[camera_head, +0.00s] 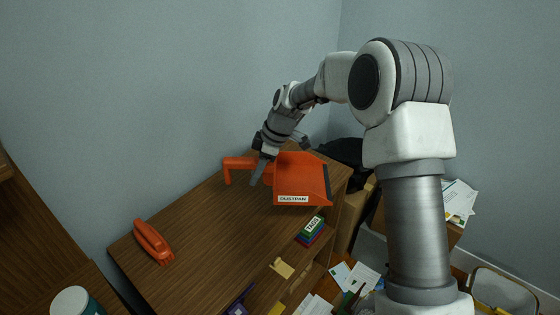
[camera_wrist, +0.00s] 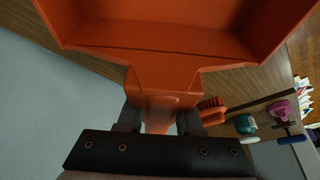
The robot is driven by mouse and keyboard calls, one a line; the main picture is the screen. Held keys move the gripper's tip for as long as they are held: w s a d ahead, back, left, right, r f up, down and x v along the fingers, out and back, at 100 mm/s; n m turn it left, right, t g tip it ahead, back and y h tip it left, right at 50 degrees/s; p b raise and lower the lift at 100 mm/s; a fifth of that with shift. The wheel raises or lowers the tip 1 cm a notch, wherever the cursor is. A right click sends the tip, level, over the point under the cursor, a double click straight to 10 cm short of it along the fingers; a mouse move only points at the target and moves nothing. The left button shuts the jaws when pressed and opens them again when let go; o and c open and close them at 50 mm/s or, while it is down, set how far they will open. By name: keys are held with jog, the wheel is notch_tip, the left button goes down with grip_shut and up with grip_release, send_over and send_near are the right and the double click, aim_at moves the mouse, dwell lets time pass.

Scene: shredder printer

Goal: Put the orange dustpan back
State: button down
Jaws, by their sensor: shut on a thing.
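The orange dustpan (camera_head: 300,172) is at the far right end of the brown wooden cabinet top (camera_head: 190,225), with its handle toward the left and a white label on its front side. I cannot tell whether it rests on the wood or hangs just above it. My gripper (camera_head: 258,172) is shut on the dustpan's handle. In the wrist view the dustpan (camera_wrist: 165,45) fills the upper middle, and its handle runs down between the fingers of my gripper (camera_wrist: 160,120).
An orange brush (camera_head: 153,241) lies on the cabinet top at the left. A white-lidded teal container (camera_head: 72,301) stands at the lower left. Green and other small boxes (camera_head: 312,228) sit by the front edge. Papers (camera_head: 352,277) clutter the area below. The wall is close behind.

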jog(key=s+a+n+g, duration=0.2)
jog(key=s+a+n, duration=0.1)
jog(key=a+n, duration=0.3)
jog(key=shift+h, duration=0.4)
jog(key=shift+s+d+f+b, duration=0.1)
jog(key=shift+f+b, duration=0.75)
jog(key=shift+f, duration=0.9)
jog(key=shift+s+d+f+b, duration=0.1)
jog(key=shift+f+b, duration=0.75)
jog(key=shift+f, duration=0.9)
jog(key=shift+f+b, duration=0.45)
jog(key=shift+f, duration=0.15)
jog(key=shift+c, duration=2.4)
grip_release()
jog(key=shift+r, duration=0.1)
